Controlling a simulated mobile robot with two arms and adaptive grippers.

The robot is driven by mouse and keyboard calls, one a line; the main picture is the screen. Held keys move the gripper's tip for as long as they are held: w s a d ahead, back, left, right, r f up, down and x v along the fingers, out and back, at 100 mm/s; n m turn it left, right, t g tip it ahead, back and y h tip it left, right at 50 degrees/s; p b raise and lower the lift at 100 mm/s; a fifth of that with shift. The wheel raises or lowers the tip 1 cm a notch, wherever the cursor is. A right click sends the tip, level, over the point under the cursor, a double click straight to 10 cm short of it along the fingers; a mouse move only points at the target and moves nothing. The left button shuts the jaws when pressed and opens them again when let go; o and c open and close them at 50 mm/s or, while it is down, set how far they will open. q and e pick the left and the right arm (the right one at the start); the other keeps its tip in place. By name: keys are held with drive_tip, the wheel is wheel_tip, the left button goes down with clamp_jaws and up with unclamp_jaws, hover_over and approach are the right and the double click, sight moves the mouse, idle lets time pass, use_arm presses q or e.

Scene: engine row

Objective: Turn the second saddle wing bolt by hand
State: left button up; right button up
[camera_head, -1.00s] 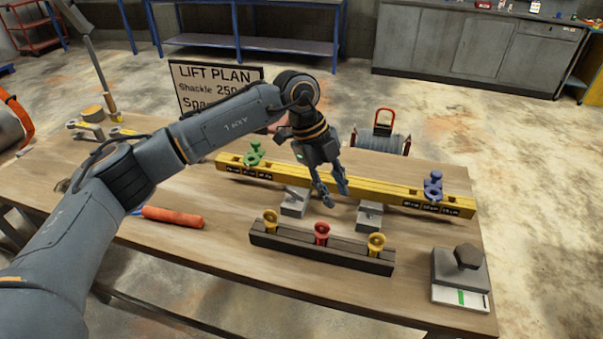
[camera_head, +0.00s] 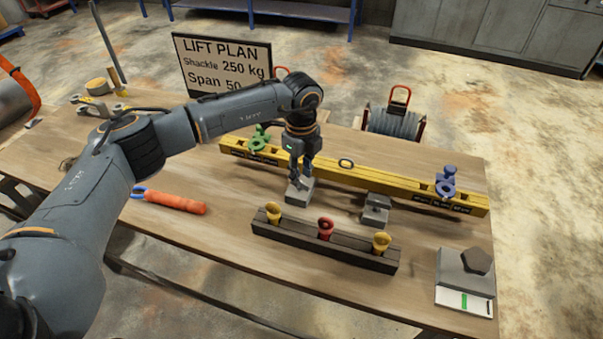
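A yellow beam (camera_head: 375,178) with printed marks lies across the table on two grey blocks, the left block (camera_head: 301,192) and the right block (camera_head: 375,210). A green fitting (camera_head: 259,141) sits on the beam near its left end and a blue fitting (camera_head: 446,183) near its right end. Each has an upright knob-like top; I cannot make out which part is a wing bolt. My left gripper (camera_head: 298,181) points down at the beam's front side, just above or at the left block. Its fingers look close together; any contact is unclear. My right gripper is not in view.
A dark rack (camera_head: 322,250) with two yellow pieces and one red piece stands in front of the beam. A grey block with a dark knob (camera_head: 477,261) is at the right front. An orange-handled tool (camera_head: 175,202) lies left. A sign (camera_head: 225,62) stands behind.

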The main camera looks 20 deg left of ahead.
use_arm(q)
drive_tip(key=shift+f, duration=1)
clamp_jaws()
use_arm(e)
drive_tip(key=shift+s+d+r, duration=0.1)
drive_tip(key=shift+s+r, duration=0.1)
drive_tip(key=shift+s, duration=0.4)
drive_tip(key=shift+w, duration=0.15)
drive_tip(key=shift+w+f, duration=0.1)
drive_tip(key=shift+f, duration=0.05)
